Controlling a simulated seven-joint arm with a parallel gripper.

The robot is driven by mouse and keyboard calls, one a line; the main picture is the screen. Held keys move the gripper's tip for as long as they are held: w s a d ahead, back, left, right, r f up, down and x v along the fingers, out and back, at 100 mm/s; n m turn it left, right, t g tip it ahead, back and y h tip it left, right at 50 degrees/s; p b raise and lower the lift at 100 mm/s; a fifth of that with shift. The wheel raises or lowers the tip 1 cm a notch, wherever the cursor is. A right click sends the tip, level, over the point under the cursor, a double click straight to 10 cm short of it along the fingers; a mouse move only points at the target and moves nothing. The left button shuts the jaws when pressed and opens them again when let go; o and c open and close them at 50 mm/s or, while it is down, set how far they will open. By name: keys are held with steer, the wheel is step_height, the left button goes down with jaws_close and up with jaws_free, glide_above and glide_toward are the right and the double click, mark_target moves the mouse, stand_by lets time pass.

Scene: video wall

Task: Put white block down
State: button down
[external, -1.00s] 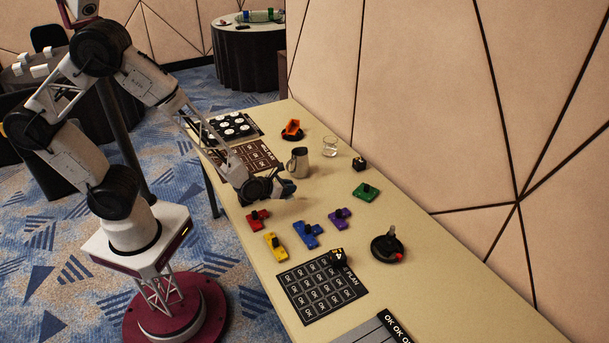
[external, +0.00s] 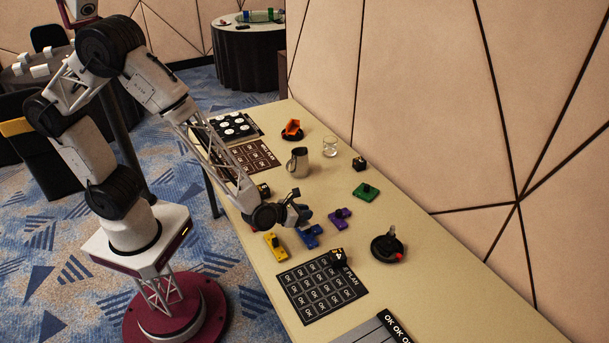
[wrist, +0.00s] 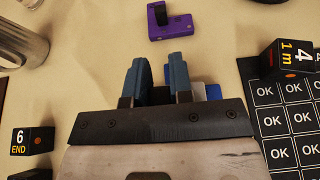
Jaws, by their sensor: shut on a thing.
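My gripper (external: 298,206) is over the table, close to the blue block (external: 310,237). In the wrist view my gripper (wrist: 158,76) has its two blue-grey fingers a short gap apart. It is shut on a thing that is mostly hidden. A small pale piece (wrist: 199,92) shows just right of the right finger; it may be part of the white block. I cannot make out the block's full shape or its height above the table. Part of the blue block (wrist: 213,92) shows beside that piece.
A purple block (external: 340,218) and yellow block (external: 275,246) lie nearby. The dark OK grid (external: 318,296) bears a black cube (external: 337,258). A metal jug (external: 298,163) and joystick (external: 387,246) stand farther off. Another black cube (external: 263,190) is behind my forearm.

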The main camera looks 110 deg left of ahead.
steer(key=w+d, duration=0.1)
steer(key=d, duration=0.8)
steer(key=w+d, duration=0.2)
steer(key=d, duration=0.8)
steer(key=w+d, duration=0.2)
steer(key=d, duration=0.8)
steer(key=shift+w+f, duration=0.25)
steer(key=shift+f, duration=0.1)
steer(key=shift+w, duration=0.15)
steer(key=w+d, duration=0.1)
steer(key=w, duration=0.4)
steer(key=w+f, duration=0.1)
steer(key=w, duration=0.4)
steer(key=w+d, duration=0.1)
steer(key=w, duration=0.4)
steer(key=shift+w+d+f, duration=0.25)
steer(key=shift+w+d, duration=0.05)
steer(key=shift+f, duration=1.75)
steer(key=shift+f, duration=0.35)
steer(key=c, duration=1)
jaws_free()
